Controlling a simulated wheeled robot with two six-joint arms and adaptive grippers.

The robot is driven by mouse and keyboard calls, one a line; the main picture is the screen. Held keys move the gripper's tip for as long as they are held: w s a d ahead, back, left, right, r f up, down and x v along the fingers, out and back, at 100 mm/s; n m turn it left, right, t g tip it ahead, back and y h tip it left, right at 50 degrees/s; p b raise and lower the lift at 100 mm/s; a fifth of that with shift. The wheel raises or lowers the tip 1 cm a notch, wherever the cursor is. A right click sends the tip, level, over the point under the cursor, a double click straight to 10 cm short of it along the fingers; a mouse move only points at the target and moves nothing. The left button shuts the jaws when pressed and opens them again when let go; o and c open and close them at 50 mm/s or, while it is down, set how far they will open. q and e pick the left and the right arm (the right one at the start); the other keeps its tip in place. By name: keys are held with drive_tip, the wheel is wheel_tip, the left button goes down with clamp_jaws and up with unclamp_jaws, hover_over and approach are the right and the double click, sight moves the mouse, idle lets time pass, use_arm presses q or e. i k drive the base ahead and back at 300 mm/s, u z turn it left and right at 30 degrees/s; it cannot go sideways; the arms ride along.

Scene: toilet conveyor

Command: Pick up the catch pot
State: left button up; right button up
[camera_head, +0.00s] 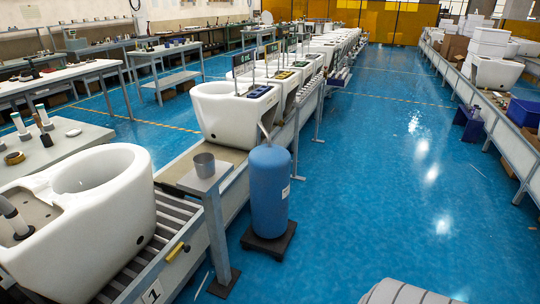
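The catch pot appears to be the grey metal cup (204,165), which stands upright on a small grey stand (208,184) beside the conveyor. Its open top faces up, and nothing is touching it from above. Neither of my grippers shows in the head view.
A blue cylindrical tank (269,190) on a dark base stands just right of the stand. White toilet bowls (90,225) line the roller conveyor (150,255) on the left. The blue floor (400,170) is open between this line and the right-hand conveyor (505,125).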

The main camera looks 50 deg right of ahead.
sight(205, 165)
drive_tip(key=z, duration=1.5)
drive_tip(key=k, duration=0.55)
drive_tip(key=z, duration=1.1)
drive_tip(key=i, duration=2.95)
drive_tip(key=u, duration=1.35)
drive_tip(key=i, duration=0.9)
drive_tip(key=u, duration=0.8)
